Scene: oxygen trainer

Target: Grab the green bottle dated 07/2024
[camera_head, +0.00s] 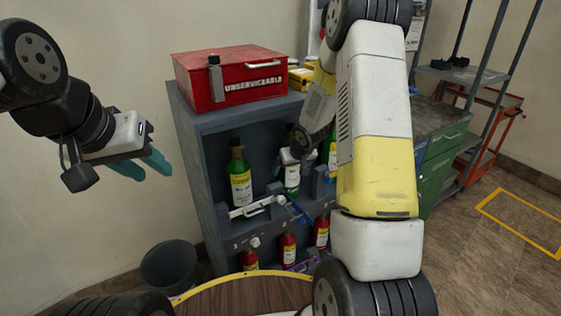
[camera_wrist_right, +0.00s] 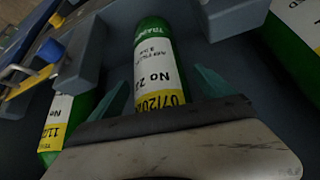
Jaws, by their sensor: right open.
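A green bottle (camera_wrist_right: 157,65) with a white and yellow label stands in a shelf slot. Its upside-down label reads "No 2" and "07/20", with the rest cut off. My right gripper (camera_wrist_right: 166,92) is open, with one teal finger on each side of this bottle; I cannot tell if they touch it. In the head view this seems to be the middle bottle (camera_head: 292,180), partly covered by my right gripper (camera_head: 290,157). Another green bottle (camera_head: 240,178) stands to its left, and one (camera_head: 331,150) to its right, partly hidden by my arm. My left gripper (camera_head: 155,170) is open and empty, left of the cabinet.
The grey cabinet (camera_head: 205,150) has dividers between bottles and a white-handled tool (camera_head: 255,207) on the shelf edge. Small red bottles (camera_head: 288,248) stand below. A red box marked "UNSERVICEABLE" (camera_head: 230,80) sits on top. A dark bin (camera_head: 168,265) stands at lower left.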

